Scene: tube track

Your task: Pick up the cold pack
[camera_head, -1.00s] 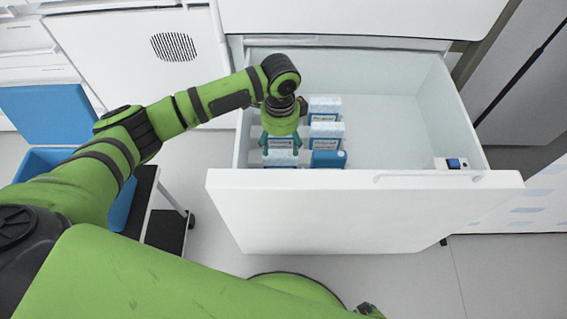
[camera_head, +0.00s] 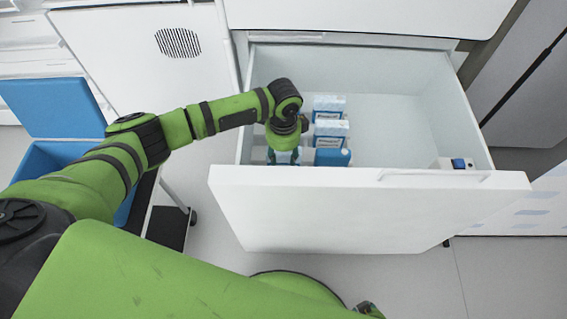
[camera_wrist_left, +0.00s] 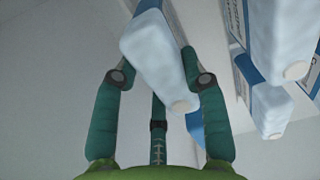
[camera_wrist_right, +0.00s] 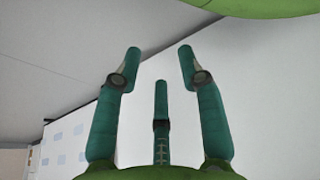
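Several white-and-blue cold packs stand in the left part of an open white drawer (camera_head: 420,130). A right-hand row shows in the head view, with a back pack (camera_head: 329,104), a middle pack (camera_head: 331,129) and a front pack (camera_head: 333,157). My left gripper (camera_head: 284,158) is low over the left-hand row and hides much of it. In the left wrist view, a cold pack (camera_wrist_left: 158,55) reaches between the spread fingers of this gripper (camera_wrist_left: 158,58); firm contact on both sides does not show.
The drawer's left wall and front panel (camera_head: 360,210) are close to my left gripper. A small white device with a blue top (camera_head: 458,163) sits at the drawer's front right.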

